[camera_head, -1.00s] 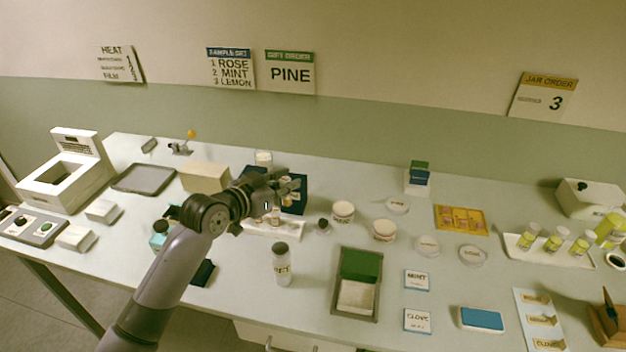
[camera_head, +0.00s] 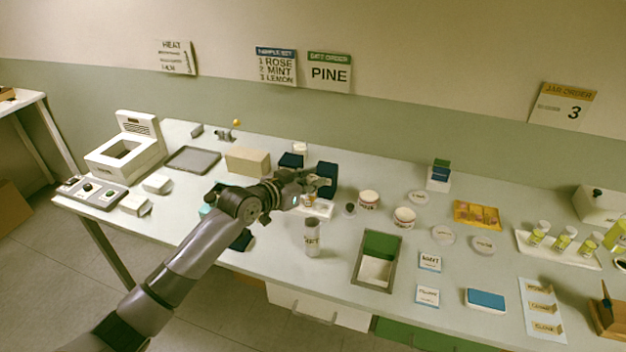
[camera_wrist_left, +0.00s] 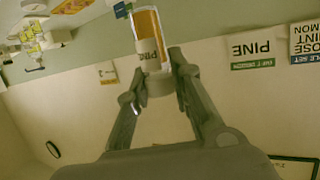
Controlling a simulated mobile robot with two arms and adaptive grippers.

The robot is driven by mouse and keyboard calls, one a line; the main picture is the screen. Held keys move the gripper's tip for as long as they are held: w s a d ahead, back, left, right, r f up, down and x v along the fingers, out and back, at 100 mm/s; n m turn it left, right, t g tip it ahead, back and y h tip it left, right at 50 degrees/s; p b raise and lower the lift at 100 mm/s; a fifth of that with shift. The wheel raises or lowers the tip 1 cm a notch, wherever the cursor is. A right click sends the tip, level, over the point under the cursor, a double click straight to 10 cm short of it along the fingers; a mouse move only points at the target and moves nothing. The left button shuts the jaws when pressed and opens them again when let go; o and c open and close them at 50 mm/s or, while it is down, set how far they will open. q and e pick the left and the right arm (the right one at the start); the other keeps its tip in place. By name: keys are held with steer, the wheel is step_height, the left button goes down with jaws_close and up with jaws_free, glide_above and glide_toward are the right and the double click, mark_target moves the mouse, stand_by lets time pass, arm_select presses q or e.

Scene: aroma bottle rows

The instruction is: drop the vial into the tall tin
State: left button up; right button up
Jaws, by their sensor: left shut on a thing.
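My left gripper (camera_head: 320,183) is at the rear middle of the bench, in front of a dark blue upright box (camera_head: 327,172), which looks like the tall tin. The gripper partly covers it, and its opening cannot be made out. In the left wrist view my gripper (camera_wrist_left: 158,82) is shut on a clear vial (camera_wrist_left: 149,28) with amber contents and a PINE label. The fingers hold the vial near its pale end. In the head view the vial is too small to make out. My right gripper is not in view.
A white dark-capped bottle (camera_head: 312,240) stands in front of the gripper. White jars (camera_head: 368,199) stand to its right, and a tan block (camera_head: 248,161) to its left. A grey tray with a green panel (camera_head: 399,246) lies nearer the front. A PINE gift order sign (camera_head: 329,72) is on the wall.

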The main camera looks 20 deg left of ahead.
mark_target(312, 200)
arm_select(q)
steer(key=shift+s+r, duration=0.1)
steer(key=shift+r, duration=0.05)
steer(key=shift+f+b, duration=0.4)
steer(key=shift+f, duration=0.4)
steer(key=shift+f+b, duration=2)
steer(key=shift+f, duration=1.05)
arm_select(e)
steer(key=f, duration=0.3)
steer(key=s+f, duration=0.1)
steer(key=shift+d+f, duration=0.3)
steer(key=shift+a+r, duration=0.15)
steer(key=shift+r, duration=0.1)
arm_select(q)
steer(key=shift+f+b, duration=0.8)
steer(key=shift+f, duration=0.7)
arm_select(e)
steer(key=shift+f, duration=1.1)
arm_select(q)
steer(key=o, duration=1)
